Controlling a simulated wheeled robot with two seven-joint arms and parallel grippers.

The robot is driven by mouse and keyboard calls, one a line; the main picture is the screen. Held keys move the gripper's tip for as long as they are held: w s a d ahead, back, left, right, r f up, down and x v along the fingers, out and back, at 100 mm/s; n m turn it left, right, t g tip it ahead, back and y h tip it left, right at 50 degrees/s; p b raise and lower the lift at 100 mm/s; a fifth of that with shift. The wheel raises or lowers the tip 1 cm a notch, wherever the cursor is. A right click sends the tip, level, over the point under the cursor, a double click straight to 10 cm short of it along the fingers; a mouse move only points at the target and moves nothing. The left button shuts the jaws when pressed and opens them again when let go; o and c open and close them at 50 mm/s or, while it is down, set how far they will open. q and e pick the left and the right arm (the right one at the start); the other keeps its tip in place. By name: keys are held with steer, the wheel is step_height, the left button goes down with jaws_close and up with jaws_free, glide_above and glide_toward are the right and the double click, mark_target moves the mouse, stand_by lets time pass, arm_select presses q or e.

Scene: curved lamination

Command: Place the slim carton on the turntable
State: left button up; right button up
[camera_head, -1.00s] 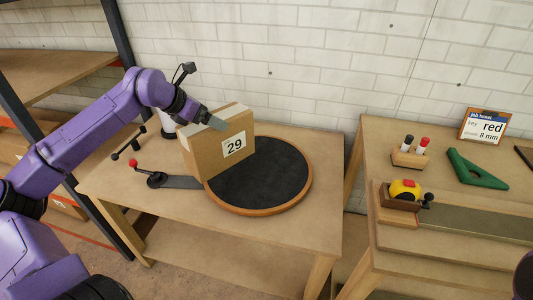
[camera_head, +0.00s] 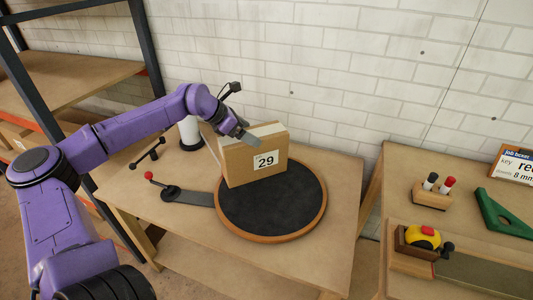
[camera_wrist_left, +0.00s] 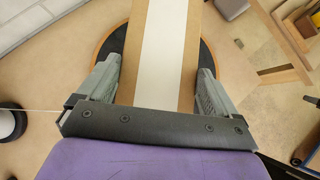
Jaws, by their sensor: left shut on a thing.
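The slim carton (camera_head: 255,165) is a brown upright box with a white label reading 29 and a pale strip along its top. My left gripper (camera_head: 243,135) is shut on its top edge. In the left wrist view the carton (camera_wrist_left: 162,50) sits between the two fingers of the left gripper (camera_wrist_left: 155,85). The turntable (camera_head: 285,205) is a round black disc with an orange-brown rim. The carton stands over its back left part; whether its base touches the disc cannot be told. My right gripper is not in view.
A lever with a red knob (camera_head: 149,176) lies left of the turntable on the wooden table (camera_head: 335,240). A white and black cylinder (camera_head: 190,133) stands behind. The right bench holds a marker block (camera_head: 432,198), green triangle (camera_head: 500,215) and yellow tape measure (camera_head: 424,235).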

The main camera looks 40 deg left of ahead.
mark_target(239, 141)
arm_select(q)
steer(key=x, duration=0.2)
steer(key=d+x, duration=0.1)
steer(key=x, duration=0.2)
steer(key=s+p+x, duration=0.1)
steer(key=x, duration=0.1)
steer(key=shift+d+f, duration=0.25)
steer(key=f, duration=0.2)
steer(key=shift+w+d+f, duration=0.15)
steer(key=shift+d+f, duration=0.15)
steer(key=shift+f, duration=0.55)
steer(key=shift+a, duration=0.1)
steer(key=shift+f, duration=0.1)
steer(key=o, duration=1.7)
steer(key=shift+p, duration=0.3)
steer(key=v, duration=1.2)
